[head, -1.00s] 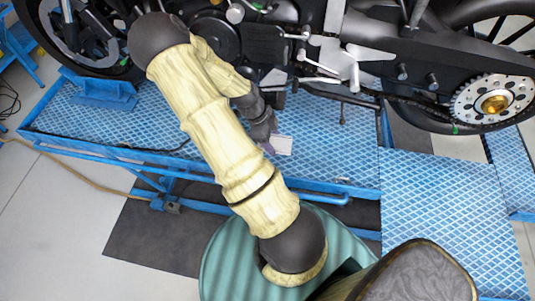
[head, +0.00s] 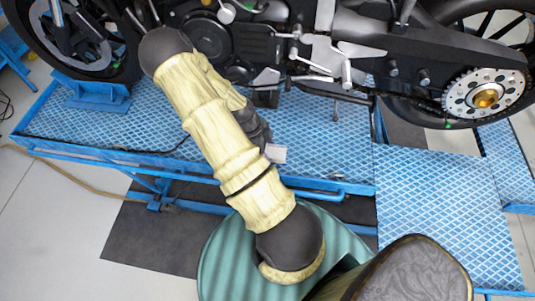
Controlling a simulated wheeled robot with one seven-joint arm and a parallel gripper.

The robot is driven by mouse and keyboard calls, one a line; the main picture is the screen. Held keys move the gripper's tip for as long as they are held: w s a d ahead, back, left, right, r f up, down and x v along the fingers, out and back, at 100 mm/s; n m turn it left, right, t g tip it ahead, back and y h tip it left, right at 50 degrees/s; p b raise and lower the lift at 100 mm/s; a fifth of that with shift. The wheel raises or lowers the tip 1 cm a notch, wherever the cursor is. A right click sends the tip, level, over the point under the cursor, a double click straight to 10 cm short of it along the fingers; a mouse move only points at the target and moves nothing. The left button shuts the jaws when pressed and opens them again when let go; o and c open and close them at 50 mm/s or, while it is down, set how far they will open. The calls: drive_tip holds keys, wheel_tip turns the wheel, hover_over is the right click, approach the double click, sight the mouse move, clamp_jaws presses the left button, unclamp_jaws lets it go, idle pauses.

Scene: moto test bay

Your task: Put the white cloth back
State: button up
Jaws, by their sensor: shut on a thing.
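The white cloth (head: 277,153) shows as a small pale, flat piece at the end of my gripper (head: 266,147), over the blue checkered platform near its front rail. My gripper points down and is shut on the cloth. The arm's pale links hide much of the gripper, so its fingers are hard to make out. I cannot tell whether the cloth touches the platform.
A black motorcycle (head: 320,50) stands along the back of the blue platform (head: 325,130), with its footpeg and levers behind my gripper. A blue rail (head: 325,192) runs along the front edge. The platform to the right is clear.

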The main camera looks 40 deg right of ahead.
drive_tip(key=shift+f, duration=0.1)
drive_tip(key=shift+f, duration=1.75)
drive_tip(key=shift+f, duration=0.2)
drive_tip(key=o, duration=0.9)
drive_tip(key=shift+o, duration=0.2)
drive_tip(key=v, duration=1.2)
drive_tip(key=shift+r, duration=0.2)
